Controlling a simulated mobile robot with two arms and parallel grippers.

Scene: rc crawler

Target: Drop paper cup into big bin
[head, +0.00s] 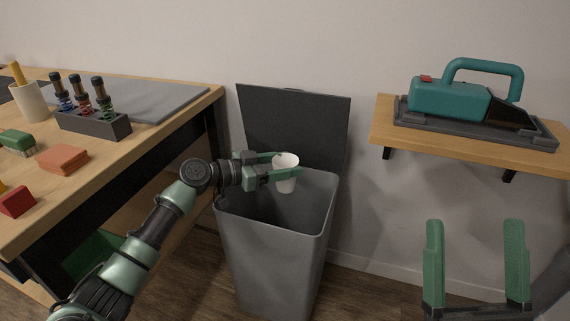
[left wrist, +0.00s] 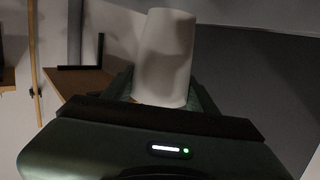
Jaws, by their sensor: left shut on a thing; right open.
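A white paper cup (head: 286,172) is held between the green fingers of my left gripper (head: 276,165). The cup also shows in the left wrist view (left wrist: 166,58), between the fingertips. In the head view the cup appears over the open mouth of the big grey bin (head: 272,262), towards its far side. The bin's dark lid (head: 294,125) stands raised against the wall. My right gripper (head: 475,262) is open and empty at the lower right, apart from the bin. The cup's exact height over the rim is hard to tell.
A wooden workbench (head: 180,110) on the left holds a dark rack of shock absorbers (head: 94,123), a beige cup (head: 29,100), an orange block (head: 63,159) and a red block (head: 16,202). A wall shelf (head: 455,145) on the right carries a teal handheld vacuum (head: 455,98).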

